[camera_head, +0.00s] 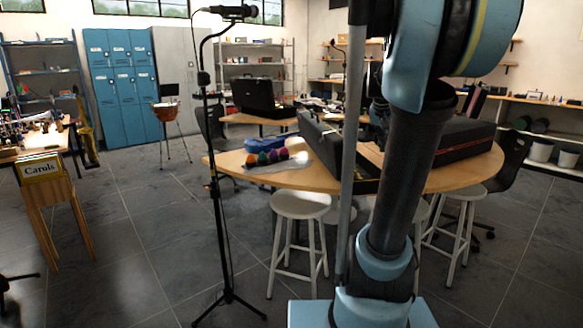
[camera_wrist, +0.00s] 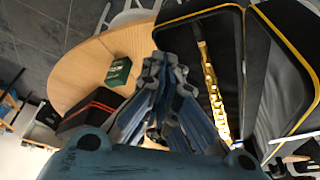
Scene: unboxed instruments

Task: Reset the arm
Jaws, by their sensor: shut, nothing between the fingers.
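My arm rises through the right half of the head view and hides part of the round wooden table (camera_head: 440,180). My gripper (camera_wrist: 165,62) shows in the wrist view, with its fingers together and nothing between them. It is above the table, which also shows in the wrist view (camera_wrist: 85,70). In the wrist view, an open black case with yellow edging (camera_wrist: 225,35) lies to the right of the fingers, with a gold flute-like instrument (camera_wrist: 212,85) in it. A small green box (camera_wrist: 119,72) stands left of the fingers.
A black microphone stand (camera_head: 212,180) stands left of the table. White stools (camera_head: 300,205) stand at the table's front edge. The floor at front left is mostly clear.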

